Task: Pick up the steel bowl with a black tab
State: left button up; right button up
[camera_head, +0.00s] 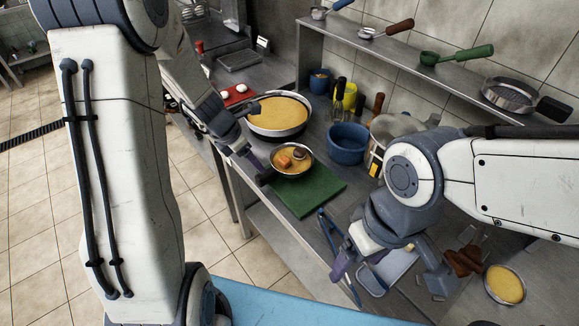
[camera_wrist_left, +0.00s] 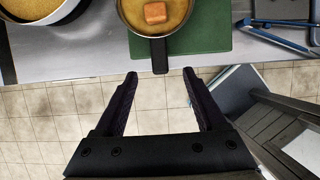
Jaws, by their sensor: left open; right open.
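The steel bowl (camera_head: 277,168) sits on the green cutting board (camera_head: 318,191) and holds yellow contents, an orange block and a dark round piece. In the left wrist view, the bowl (camera_wrist_left: 124,14) is at the top, with its black tab (camera_wrist_left: 159,54) pointing towards my left gripper (camera_wrist_left: 160,74). That gripper is open and empty; its fingertips are on either side of the tab's line, just short of its end. In the head view, my left gripper (camera_head: 256,168) is at the bowl's left side, partly hidden. My right gripper (camera_head: 357,262) is open near the counter's front edge.
A large pan (camera_head: 278,133) of yellow food stands behind the bowl. A blue pot (camera_head: 347,145) and a steel pot are to the right. A blue-framed item (camera_head: 328,232) lies at the front edge. A shelf (camera_head: 400,66) with ladles runs above.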

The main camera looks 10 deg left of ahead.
aim_at(266, 173)
pick_arm(q)
jog(key=b+x, duration=0.1)
jog(key=x, duration=0.3)
jog(key=shift+f, duration=0.1)
jog(key=x, duration=0.2)
jog(key=b+x, duration=0.1)
jog(key=x, duration=0.2)
jog(key=shift+w+d+f, duration=0.15)
jog(key=shift+w, duration=0.15)
grip_shut()
dwell(1.0)
